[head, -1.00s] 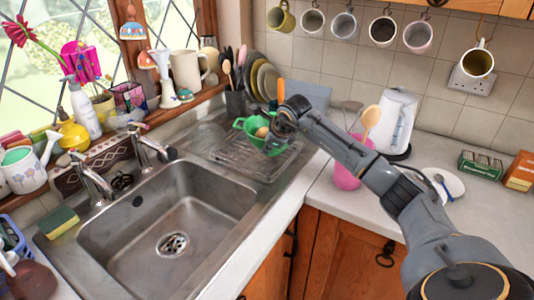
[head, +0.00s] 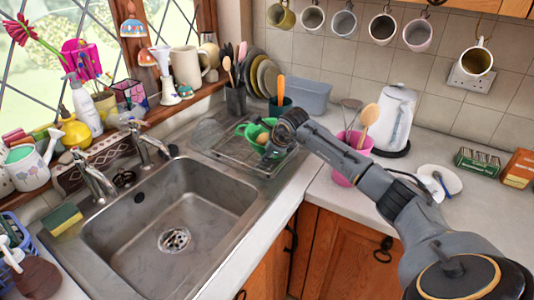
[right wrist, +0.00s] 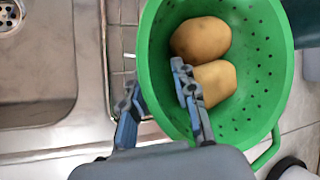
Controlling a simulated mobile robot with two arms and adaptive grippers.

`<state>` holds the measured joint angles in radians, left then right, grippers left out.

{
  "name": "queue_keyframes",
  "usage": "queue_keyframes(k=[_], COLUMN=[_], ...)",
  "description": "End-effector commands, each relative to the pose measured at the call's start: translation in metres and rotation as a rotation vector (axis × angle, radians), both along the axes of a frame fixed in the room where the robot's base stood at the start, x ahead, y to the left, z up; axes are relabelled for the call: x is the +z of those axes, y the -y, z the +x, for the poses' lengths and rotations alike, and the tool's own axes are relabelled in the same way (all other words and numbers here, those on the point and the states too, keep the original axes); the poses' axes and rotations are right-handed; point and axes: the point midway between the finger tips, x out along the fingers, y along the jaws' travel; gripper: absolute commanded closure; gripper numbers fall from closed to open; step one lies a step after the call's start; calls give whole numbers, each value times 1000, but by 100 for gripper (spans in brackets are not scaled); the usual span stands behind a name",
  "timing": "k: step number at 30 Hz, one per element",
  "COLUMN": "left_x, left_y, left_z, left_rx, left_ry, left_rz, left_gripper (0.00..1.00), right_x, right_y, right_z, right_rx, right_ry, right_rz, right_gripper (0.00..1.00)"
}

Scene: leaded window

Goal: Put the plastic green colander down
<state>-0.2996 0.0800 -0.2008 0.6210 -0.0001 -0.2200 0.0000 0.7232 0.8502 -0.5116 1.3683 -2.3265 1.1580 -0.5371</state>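The green plastic colander (head: 248,131) is on the wire rack (head: 226,150) on the drainer, right of the sink; its underside is hidden. In the right wrist view the colander (right wrist: 262,70) holds two potatoes (right wrist: 200,40). My right gripper (right wrist: 155,80) straddles its near left wall, one finger outside and one inside the bowl. The fingers stand apart, with a gap around the thin wall. In the head view my right gripper (head: 277,138) is at the colander's right side, partly hiding it. My left gripper is not in view.
The sink (head: 165,215) lies left of the rack. Plates (head: 262,75) and a utensil pot (head: 281,107) stand behind. A pink pot (head: 349,160), a white kettle (head: 392,120) and a spoon rest (head: 440,181) stand right. Bare worktop lies front right.

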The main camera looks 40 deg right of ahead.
Motion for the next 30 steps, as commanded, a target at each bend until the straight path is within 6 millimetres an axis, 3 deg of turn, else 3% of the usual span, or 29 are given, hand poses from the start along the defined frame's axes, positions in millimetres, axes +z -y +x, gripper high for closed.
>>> queue_keyframes(k=[8,21,30], left_x=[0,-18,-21], left_y=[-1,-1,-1], left_z=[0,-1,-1], left_rx=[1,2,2], left_ry=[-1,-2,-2], left_rz=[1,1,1], left_gripper=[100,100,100], right_x=[9,80,100], right_y=[1,-4,-6], right_z=[-5,-57,-71], right_rx=[-1,0,-1], right_ry=[1,2,0], right_rz=[-1,-2,1], right_gripper=[72,72,72])
